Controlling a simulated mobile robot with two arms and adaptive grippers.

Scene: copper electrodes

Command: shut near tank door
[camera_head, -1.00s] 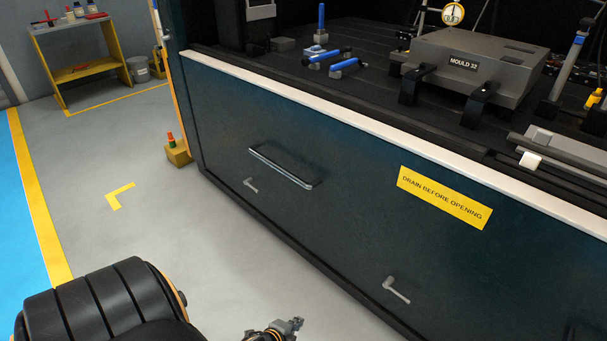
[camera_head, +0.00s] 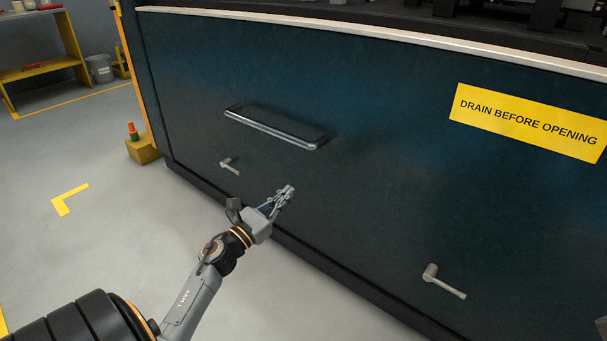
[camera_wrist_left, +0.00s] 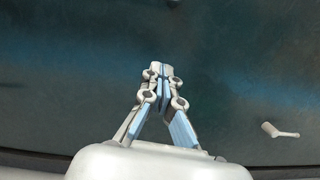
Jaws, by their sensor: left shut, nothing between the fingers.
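The near tank door (camera_head: 370,150) is a dark teal panel below a white rim. It looks flush with the tank front; I cannot make out a gap. A long bar handle (camera_head: 272,128) is on its upper left part. Two small grey lever latches sit lower, a left one (camera_head: 229,166) and a right one (camera_head: 444,281). My left gripper (camera_head: 286,192) is shut and empty, in front of the door, below the bar handle and between the latches. In the left wrist view its fingertips (camera_wrist_left: 164,70) point at the panel (camera_wrist_left: 240,60); contact cannot be told.
A yellow sign (camera_head: 527,122) reading "DRAIN BEFORE OPENING" is on the door's right. A yellow block with an orange and green top (camera_head: 142,147) stands by the tank's left corner. A yellow bench (camera_head: 42,70) and a grey bucket (camera_head: 100,69) are farther back.

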